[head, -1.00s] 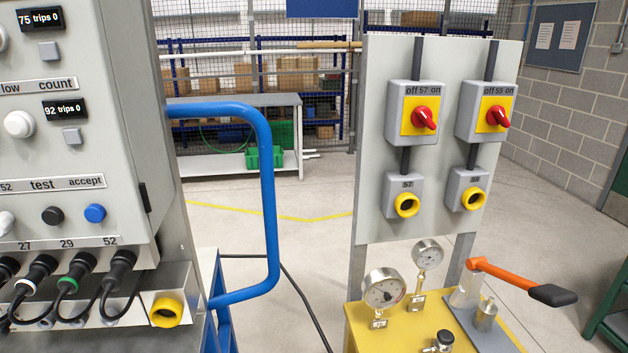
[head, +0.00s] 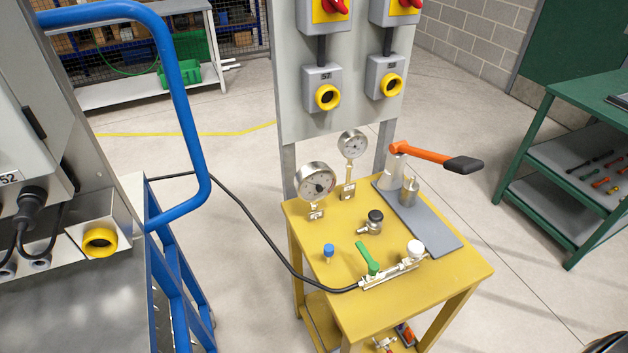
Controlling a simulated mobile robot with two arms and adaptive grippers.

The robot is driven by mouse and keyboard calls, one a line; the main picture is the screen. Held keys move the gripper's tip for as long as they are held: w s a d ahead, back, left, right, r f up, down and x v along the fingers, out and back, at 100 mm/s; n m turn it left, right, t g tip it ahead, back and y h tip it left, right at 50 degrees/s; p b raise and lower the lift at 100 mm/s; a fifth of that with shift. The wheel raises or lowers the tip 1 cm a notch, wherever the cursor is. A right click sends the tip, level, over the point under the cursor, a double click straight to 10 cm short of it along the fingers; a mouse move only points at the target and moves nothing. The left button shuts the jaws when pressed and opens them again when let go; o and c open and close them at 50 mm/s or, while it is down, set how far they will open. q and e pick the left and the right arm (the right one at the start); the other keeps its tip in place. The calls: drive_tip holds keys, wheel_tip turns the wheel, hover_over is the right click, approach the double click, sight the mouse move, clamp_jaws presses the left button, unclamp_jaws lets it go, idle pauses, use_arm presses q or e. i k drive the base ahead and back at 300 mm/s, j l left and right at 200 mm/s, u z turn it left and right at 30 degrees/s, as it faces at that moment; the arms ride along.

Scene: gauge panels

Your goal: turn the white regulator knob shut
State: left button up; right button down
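The white regulator knob (head: 415,248) sits at the right end of a metal valve body (head: 392,274) on the yellow table (head: 455,268). A green lever (head: 368,258) stands on the same valve body, left of the white knob. A black hose (head: 290,258) runs into its left end. How far the white knob is turned cannot be told from here. Neither of my grippers is in view.
A black knob (head: 375,216), a blue knob (head: 328,250) and two gauges (head: 315,181) stand on the table. An orange lever (head: 428,154) juts over its right side. A blue rail (head: 185,120) stands left; a green bench (head: 575,150) stands right.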

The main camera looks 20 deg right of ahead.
sight(415, 249)
drive_tip(key=z, duration=1.35)
drive_tip(key=l, duration=0.4)
